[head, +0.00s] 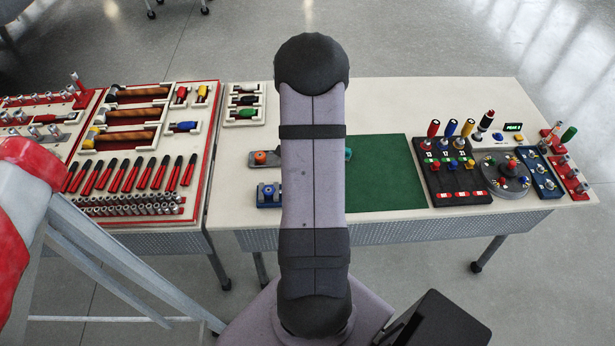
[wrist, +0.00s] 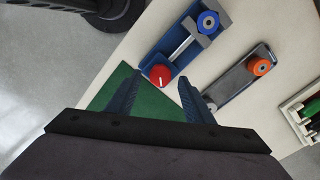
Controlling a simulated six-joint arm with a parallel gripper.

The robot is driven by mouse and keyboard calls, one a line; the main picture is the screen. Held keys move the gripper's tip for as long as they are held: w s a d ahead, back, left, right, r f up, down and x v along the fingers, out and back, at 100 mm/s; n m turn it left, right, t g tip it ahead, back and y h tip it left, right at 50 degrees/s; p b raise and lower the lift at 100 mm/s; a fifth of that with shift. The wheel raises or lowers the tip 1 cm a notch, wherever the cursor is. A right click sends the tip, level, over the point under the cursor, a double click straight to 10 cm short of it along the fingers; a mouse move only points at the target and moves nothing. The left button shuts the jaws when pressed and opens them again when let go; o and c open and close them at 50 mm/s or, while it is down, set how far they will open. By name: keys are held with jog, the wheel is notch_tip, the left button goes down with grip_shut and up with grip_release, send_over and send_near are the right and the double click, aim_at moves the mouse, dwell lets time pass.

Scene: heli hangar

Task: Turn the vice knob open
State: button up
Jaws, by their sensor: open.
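In the wrist view the blue vice (wrist: 172,62) lies on the bench with a red knob (wrist: 160,75) at its near end, a grey screw rod and a blue round part (wrist: 208,22) at its far end. The red knob carries a white mark. My gripper (wrist: 160,82) is open; the knob appears in line between its fingertips, but I cannot tell the depth or any contact. In the head view a blue fixture (head: 268,196) shows left of my arm, which hides my gripper and the knob.
A grey fixture with an orange knob (wrist: 262,67) lies right of the vice. A green mat (head: 390,172) covers the bench middle. Coloured screwdrivers and a round dial (head: 505,172) stand at the right. A red tool tray (head: 130,172) fills the left bench.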

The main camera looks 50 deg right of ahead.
jog(key=shift+f, duration=0.8)
jog(key=c, duration=1.1)
jog(key=shift+o, duration=0.2)
